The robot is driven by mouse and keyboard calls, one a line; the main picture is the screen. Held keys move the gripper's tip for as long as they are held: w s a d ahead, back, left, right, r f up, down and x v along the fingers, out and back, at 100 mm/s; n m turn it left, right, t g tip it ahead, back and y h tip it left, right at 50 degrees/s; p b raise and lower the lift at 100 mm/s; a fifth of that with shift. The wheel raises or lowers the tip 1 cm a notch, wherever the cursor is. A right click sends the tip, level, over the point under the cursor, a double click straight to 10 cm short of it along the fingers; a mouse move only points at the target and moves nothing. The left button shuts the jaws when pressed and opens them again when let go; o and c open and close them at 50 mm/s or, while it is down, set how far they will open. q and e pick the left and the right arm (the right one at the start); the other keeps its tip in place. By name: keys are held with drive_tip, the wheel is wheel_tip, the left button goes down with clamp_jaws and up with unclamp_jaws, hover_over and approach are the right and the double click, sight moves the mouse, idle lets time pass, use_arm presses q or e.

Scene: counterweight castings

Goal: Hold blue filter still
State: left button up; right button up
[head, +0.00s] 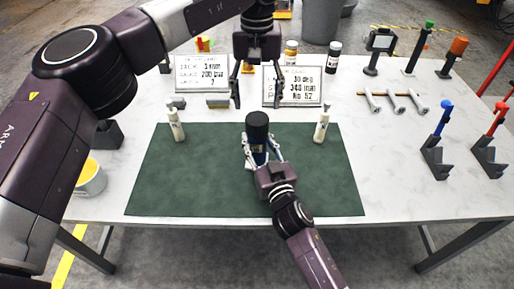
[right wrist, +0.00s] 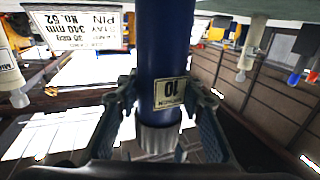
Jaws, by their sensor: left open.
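In the right wrist view the filter (right wrist: 167,55) is upside down, with a pale label marked 10. My right gripper (head: 263,146) reaches in from the front and is shut on the filter's body, a finger on each side; its fingers (right wrist: 164,98) also show in the right wrist view. My left gripper (head: 257,98) is open and empty, fingers pointing down, above and behind the filter.
White bottles stand at the mat's left (head: 176,127) and right (head: 321,126). Two sign boards (head: 202,73) (head: 293,86) stand behind. The front of the mat is clear.

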sight(257, 118)
clamp_jaws()
use_arm(q)
drive_tip(key=m, duration=0.4)
drive_tip(key=shift+f, duration=0.1)
drive_tip(key=shift+m, duration=0.3)
drive_tip(key=shift+f, duration=3.85)
use_arm(e)
drive_tip(key=shift+r, duration=0.1)
